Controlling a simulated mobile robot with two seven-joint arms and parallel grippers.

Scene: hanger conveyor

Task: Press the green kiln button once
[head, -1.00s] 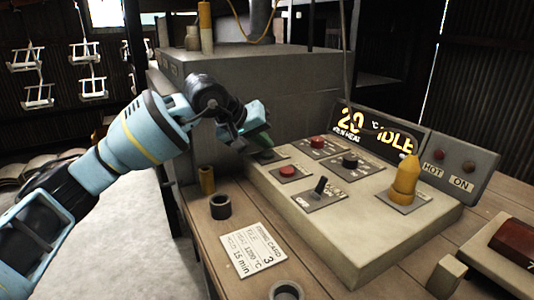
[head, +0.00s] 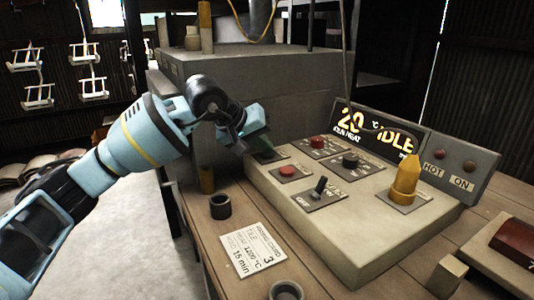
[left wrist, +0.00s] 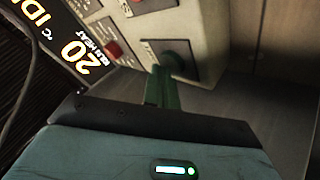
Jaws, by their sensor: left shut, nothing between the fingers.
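The control panel (head: 345,247) is a pale sloped box on the wooden table. The kiln button, dark green in this light, sits on a dark plate (head: 270,157) at the panel's far left corner; my gripper mostly hides it in the head view. In the left wrist view the button (left wrist: 181,58) shows as a dark round knob. My left gripper (head: 264,148) is shut and empty, its green fingertips (left wrist: 160,72) pointing down close beside or over the button. I cannot tell whether they touch. My right gripper is not in view.
Close by on the panel are two red buttons (head: 287,171) (head: 317,143), a black knob (head: 351,160), a toggle switch (head: 319,187) and a yellow pointed knob (head: 405,180). The display (head: 375,130) reads 20 °C, IDLE. A firing card (head: 253,249) lies in front.

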